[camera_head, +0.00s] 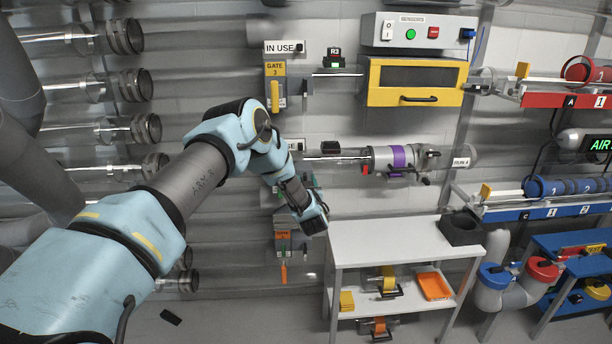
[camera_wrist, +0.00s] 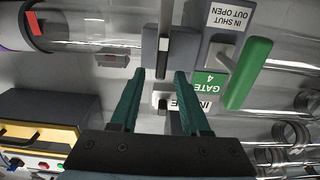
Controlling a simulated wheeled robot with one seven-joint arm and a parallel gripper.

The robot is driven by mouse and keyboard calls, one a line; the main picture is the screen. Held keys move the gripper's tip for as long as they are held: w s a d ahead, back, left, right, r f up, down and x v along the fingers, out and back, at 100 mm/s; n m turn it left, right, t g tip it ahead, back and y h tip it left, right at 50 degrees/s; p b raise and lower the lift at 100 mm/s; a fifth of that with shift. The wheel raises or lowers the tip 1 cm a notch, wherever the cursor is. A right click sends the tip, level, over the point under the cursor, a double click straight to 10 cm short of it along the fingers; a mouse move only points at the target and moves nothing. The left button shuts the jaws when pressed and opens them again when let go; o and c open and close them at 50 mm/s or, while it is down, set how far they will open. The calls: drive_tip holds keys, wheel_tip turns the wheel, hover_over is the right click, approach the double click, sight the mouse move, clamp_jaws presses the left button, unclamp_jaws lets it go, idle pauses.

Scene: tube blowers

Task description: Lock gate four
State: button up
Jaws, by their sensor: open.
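Gate 4 shows upside down in the wrist view, with a green label (camera_wrist: 217,82) and a green handle (camera_wrist: 249,73) on a grey housing. A white plate (camera_wrist: 231,18) reads "IN SHUT OUT OPEN". A grey block with a pale upright bar (camera_wrist: 163,48) sits left of the handle on the clear tube. My gripper (camera_wrist: 160,73) is open and empty, its dark green fingers reaching toward this block; contact is unclear. A small white piece (camera_wrist: 162,100) shows between the fingers. In the head view my gripper (camera_head: 313,219) is in front of the wall, and my arm hides most of gate 4.
Gate 3 (camera_head: 275,85) is yellow, above my gripper. An orange gate (camera_head: 283,243) is below it. A clear tube with a purple band (camera_head: 399,157) runs to the right. A white table (camera_head: 400,238) stands below, its top mostly clear. A yellow-fronted box (camera_head: 416,82) hangs above.

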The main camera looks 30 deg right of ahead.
drive_tip(key=shift+w+d, duration=0.25)
drive_tip(key=shift+w, duration=0.4)
clamp_jaws()
idle(1.1)
